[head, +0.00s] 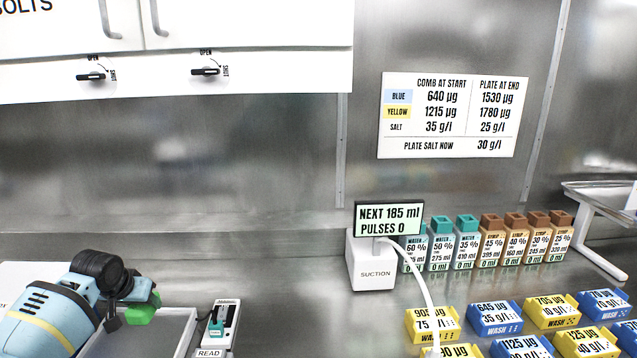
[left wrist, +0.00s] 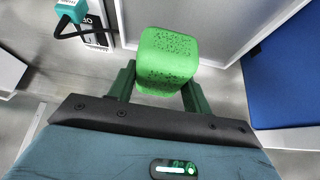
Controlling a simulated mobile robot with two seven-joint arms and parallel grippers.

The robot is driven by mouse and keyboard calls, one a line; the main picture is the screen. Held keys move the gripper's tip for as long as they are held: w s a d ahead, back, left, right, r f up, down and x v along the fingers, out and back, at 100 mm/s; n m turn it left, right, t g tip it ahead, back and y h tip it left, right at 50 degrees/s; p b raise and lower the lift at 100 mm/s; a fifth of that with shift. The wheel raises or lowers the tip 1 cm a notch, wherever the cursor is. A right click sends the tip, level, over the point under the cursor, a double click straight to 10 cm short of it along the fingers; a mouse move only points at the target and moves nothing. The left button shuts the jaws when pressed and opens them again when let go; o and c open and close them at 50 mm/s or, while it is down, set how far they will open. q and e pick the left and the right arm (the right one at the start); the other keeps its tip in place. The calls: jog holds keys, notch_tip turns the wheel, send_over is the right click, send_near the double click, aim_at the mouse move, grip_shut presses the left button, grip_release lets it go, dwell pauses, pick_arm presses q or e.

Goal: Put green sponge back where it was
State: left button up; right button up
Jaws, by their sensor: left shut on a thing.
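The green sponge (head: 143,307) is at the lower left of the head view, in the fingers of my left gripper (head: 128,312). The left wrist view shows the sponge (left wrist: 167,62) as a speckled green block between the two dark green fingers of my left gripper (left wrist: 160,88), which is shut on it. The sponge is above or beside a grey-white tray (head: 180,317); I cannot tell its exact height. My right gripper is not in view.
A small reader device (head: 217,325) stands right of the tray. A white suction box (head: 372,268) with a hose stands mid-bench. Several bottles (head: 467,248) and blue and yellow wash blocks (head: 493,318) fill the right side. Bare bench lies between reader and suction box.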

pick_arm(q)
jog(key=s+d+r, duration=0.2)
jog(key=s+d, duration=0.2)
jog(key=d, duration=0.4)
jog(key=s+d+r, duration=0.3)
jog(key=s+d, duration=0.2)
jog(key=d, duration=0.3)
jog(key=s+d+r+m, duration=0.1)
jog(key=s+d+r, duration=0.1)
jog(key=s+d, duration=0.3)
jog(key=d, duration=0.4)
jog(key=shift+s+r+h, duration=0.15)
jog(key=shift+r+h, duration=0.15)
jog(key=shift+r, duration=0.1)
